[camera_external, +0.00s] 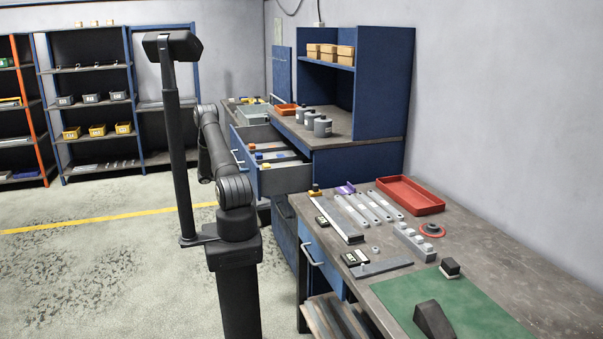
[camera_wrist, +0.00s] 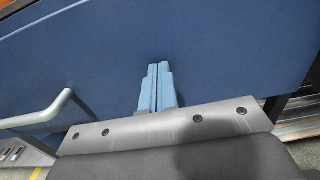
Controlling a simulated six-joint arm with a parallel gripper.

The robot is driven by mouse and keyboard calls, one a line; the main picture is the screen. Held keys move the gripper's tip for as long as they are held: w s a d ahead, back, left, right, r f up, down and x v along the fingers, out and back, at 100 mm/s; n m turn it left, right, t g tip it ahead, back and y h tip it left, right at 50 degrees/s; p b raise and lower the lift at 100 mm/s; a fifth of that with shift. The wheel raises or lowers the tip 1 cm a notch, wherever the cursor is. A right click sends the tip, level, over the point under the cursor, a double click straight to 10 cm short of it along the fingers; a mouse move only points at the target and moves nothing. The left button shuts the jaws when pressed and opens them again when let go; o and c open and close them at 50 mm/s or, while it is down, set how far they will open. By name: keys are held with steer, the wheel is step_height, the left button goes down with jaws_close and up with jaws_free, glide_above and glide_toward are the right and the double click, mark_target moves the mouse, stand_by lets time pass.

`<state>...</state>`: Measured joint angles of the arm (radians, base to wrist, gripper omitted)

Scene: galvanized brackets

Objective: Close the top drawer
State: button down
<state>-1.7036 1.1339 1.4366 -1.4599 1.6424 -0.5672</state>
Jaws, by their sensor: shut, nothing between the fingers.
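The top drawer (camera_external: 287,180) of the blue cabinet stands pulled out in the external view. It has grey sides, a blue front with a pale bar handle (camera_external: 238,158), and small coloured items inside. In the wrist view a blue panel (camera_wrist: 230,60), apparently the drawer front, fills most of the picture, with a bar handle (camera_wrist: 38,113) at the left. My gripper (camera_wrist: 156,68) is shut and empty, its pale blue fingers pointing at the panel to the right of the handle. I cannot tell if the fingertips touch it. In the external view my arm hides the gripper.
Grey canisters (camera_external: 322,126) and a red tray (camera_external: 286,109) stand on the cabinet top. A nearer workbench (camera_external: 480,235) holds brackets, a red tray (camera_external: 410,195) and a green mat (camera_external: 455,300). Shelves (camera_external: 92,100) stand at the back left. The floor left of my arm is clear.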

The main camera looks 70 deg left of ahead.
steer(key=w, duration=2.6)
steer(key=shift+w, duration=0.35)
steer(key=shift+w+r, duration=0.15)
steer(key=shift+w, duration=0.4)
steer(key=s, duration=1.4)
steer(key=shift+s, duration=0.35)
steer(key=shift+w, duration=0.15)
steer(key=w, duration=1.3)
